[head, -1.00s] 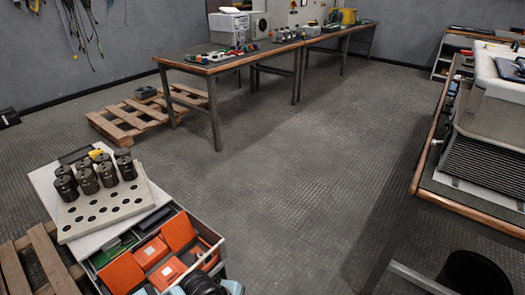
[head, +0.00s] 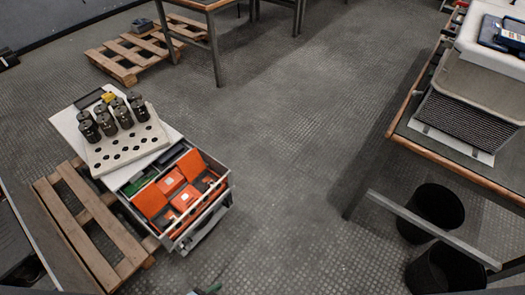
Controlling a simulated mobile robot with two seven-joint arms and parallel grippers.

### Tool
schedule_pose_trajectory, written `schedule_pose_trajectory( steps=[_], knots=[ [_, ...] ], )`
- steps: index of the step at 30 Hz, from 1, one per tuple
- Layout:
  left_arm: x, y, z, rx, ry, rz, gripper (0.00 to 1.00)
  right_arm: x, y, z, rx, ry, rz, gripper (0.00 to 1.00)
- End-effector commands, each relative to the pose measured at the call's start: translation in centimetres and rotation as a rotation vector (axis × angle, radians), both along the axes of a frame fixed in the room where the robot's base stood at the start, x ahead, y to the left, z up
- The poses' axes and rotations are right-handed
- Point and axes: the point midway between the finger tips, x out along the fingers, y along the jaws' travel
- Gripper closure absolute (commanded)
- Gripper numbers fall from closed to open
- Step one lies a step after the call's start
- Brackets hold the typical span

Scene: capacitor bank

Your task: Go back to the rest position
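Neither of my grippers can be made out in the head view. A small dark and green piece (head: 205,291) pokes in at the bottom edge, left of the middle; too little shows to tell what it is. The capacitor bank is a pale holed plate (head: 140,150) on a white-topped unit at the left. Several dark cylindrical capacitors (head: 123,117) stand upright in its far rows, and its near holes are empty. Nothing of mine touches the plate or the capacitors.
An open drawer (head: 208,222) with orange boxes (head: 172,182) juts out below the plate. Wooden pallets lie at the left (head: 112,238) and far left (head: 118,66). A workbench (head: 455,165) and black bins (head: 432,208) stand at the right. The middle floor (head: 290,150) is clear.

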Motion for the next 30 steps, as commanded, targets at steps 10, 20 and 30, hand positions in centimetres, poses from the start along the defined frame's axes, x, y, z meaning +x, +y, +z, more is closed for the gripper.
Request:
schedule_pose_trajectory(
  steps=[10,20,30],
  knots=[
    [-6.2,8.3,7.3,0.01,-0.043,0.325,0.51,3.8,0.2,6.3,0.005,-0.115,-0.005,0.64],
    [-8.0,10.3,8.4,0.021,-0.053,0.386,0.51,4.3,0.3,7.1,0.006,-0.131,-0.005,0.64],
    [-8.0,10.2,8.3,0.021,-0.051,0.384,0.51,4.3,0.3,7.0,0.006,-0.13,-0.005,0.64]
  ],
)
